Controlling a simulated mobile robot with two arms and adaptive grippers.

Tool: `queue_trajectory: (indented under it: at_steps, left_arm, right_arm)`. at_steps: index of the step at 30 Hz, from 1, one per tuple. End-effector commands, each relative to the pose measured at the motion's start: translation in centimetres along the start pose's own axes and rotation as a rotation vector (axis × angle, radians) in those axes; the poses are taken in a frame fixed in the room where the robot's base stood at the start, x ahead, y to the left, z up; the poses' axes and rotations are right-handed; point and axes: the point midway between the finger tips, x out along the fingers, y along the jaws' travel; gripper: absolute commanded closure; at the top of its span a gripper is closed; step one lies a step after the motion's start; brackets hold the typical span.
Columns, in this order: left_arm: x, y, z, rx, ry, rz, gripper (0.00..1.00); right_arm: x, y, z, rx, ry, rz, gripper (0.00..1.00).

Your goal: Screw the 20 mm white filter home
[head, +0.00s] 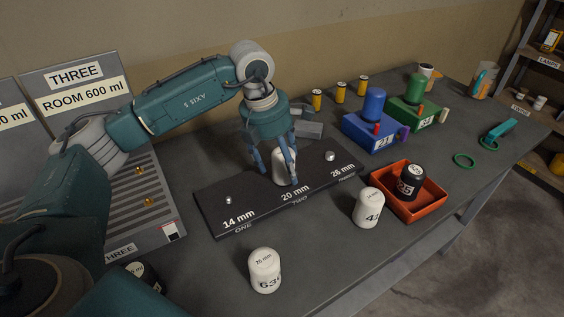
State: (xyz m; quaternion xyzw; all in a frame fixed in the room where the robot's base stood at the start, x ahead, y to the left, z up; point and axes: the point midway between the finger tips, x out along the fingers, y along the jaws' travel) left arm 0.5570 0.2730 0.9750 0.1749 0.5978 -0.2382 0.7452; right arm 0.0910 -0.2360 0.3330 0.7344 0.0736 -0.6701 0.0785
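A white filter (279,169) stands upright at the middle station, marked 20 mm and TWO, of the black mounting plate (258,201). My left gripper (282,178) comes down over it from above, with its blue fingers around the filter's sides and apparently closed on it. The fingers hide much of the filter, including any size mark. Its lower rim is close to the plate; I cannot tell how far it is threaded on. The 14 mm stud (228,201) and 26 mm stud (330,156) are bare. My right gripper is not in view.
White filters marked 26 mm (265,271) and, it seems, 14 mm (368,208) stand in front. An orange tray (427,208) holds a black filter (411,183). Blue (371,131) and green (411,113) housings stand behind. A grey panel (140,205) is at left.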

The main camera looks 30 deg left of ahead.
Motion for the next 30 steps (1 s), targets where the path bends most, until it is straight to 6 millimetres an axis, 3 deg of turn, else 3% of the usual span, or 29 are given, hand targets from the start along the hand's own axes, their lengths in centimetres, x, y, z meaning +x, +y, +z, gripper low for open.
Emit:
queue_trajectory:
  at_steps: [1, 7, 9, 13, 24, 30]
  left_arm:
    - [0.01, 0.00, -0.01, 0.000, 0.000, 0.000, 0.41]
    - [0.02, -0.03, 0.00, 0.002, 0.001, -0.001, 0.81]
    - [-0.03, -0.04, 0.05, 0.002, -0.001, -0.001, 0.87]
    - [0.04, 0.00, 0.07, 0.059, 0.001, -0.015, 0.88]
    - [0.09, 0.00, 0.30, 0.512, 0.011, -0.121, 0.88]
    - [0.12, -0.03, 0.30, 0.544, 0.011, -0.127, 0.88]
  right_arm:
    - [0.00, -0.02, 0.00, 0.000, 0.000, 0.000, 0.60]
    - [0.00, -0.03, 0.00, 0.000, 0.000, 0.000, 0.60]
    - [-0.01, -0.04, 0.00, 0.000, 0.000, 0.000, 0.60]
    - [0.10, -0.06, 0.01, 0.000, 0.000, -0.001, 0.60]
    - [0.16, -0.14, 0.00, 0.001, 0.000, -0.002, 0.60]
    - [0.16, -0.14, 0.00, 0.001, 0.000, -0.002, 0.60]
